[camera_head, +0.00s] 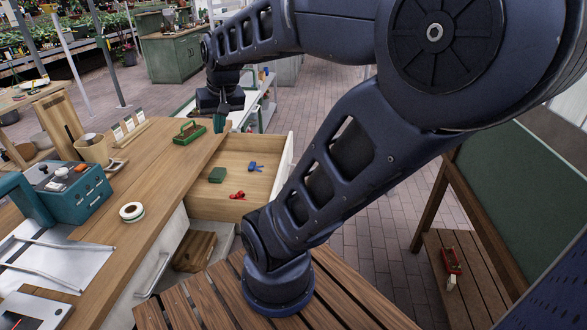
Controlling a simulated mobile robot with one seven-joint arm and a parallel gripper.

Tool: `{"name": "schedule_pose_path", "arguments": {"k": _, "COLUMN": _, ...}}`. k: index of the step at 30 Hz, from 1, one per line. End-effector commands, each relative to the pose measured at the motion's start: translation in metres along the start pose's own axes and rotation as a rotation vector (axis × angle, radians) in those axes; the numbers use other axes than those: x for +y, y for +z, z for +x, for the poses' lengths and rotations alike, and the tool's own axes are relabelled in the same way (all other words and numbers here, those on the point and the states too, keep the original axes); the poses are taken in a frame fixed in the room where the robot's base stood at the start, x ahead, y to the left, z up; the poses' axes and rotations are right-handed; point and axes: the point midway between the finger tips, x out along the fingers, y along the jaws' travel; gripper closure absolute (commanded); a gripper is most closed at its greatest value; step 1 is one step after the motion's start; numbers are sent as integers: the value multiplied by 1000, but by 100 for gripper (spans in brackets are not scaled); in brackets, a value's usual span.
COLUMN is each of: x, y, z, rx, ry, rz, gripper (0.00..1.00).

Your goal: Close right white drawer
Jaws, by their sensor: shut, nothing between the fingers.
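The right white drawer (247,146) is pulled out from the wooden workbench (155,172). Its white front (287,165) is partly hidden by my arm. Inside it lie a green block (217,175), a blue clamp-like item (256,167) and a red item (238,195). My gripper (220,122) points down near the drawer's far back corner, above or just beyond its far side wall. It holds nothing, and its fingertips look close together. I cannot tell whether it touches the drawer.
A teal box (72,192) stands at the left. A slatted bench (462,285) stands at right; paved floor lies between.

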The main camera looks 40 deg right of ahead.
Motion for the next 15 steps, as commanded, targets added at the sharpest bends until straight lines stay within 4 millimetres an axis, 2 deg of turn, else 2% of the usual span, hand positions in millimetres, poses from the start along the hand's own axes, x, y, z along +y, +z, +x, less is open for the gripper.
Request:
{"name": "schedule_pose_path", "arguments": {"k": 8, "x": 30, "y": -47, "z": 29, "rx": -100, "ry": -61, "rz": 292, "gripper": 100}}
{"name": "schedule_pose_path", "arguments": {"k": 15, "x": 66, "y": -83, "z": 58, "rx": -168, "ry": -103, "rz": 549, "gripper": 100}}
